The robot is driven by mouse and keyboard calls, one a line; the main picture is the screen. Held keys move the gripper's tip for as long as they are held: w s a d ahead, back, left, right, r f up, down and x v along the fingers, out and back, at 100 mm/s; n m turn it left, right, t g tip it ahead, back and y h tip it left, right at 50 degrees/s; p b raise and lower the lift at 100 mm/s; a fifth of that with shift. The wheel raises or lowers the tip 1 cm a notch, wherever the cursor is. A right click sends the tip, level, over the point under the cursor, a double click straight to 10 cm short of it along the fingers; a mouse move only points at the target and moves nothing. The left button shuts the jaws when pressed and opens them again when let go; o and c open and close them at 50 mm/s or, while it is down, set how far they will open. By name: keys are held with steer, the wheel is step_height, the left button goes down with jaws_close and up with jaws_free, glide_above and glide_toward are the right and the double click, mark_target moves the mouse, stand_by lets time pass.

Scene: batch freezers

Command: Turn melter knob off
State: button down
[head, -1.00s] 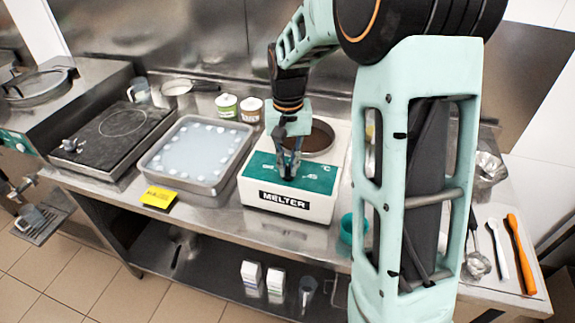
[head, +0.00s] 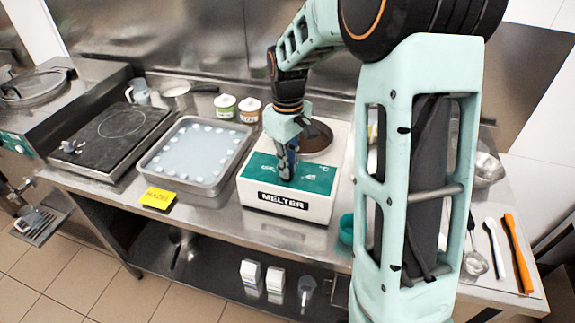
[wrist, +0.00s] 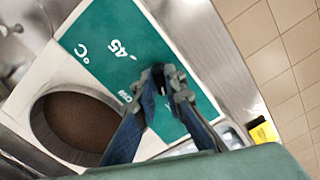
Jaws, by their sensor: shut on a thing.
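The melter (head: 284,205) is a white box with a green top panel and a black "MELTER" label, standing on the steel counter. In the wrist view its green panel (wrist: 115,40) shows "°C" and "45" markings, and its round well (wrist: 75,128) holds something brown. My gripper (head: 286,178) points down at the panel, with its fingertips close together. In the wrist view the gripper (wrist: 160,78) is shut around the spot where the knob is; the fingers hide the knob almost wholly.
A steel tray (head: 152,172) of pale liquid stands left of the melter, with a yellow "HAZEL" card (head: 158,198) before it. A black hotplate (head: 112,135) is farther left. Two small jars (head: 250,108) stand behind. An orange spatula (head: 518,252) lies at right.

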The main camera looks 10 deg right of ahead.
steer(key=shift+w+n, duration=0.1)
steer(key=shift+n, duration=0.3)
steer(key=c, duration=2)
jaws_free()
steer(key=shift+r, duration=0.1)
step_height(320, 180, up, 12)
steer(key=shift+f, duration=0.1)
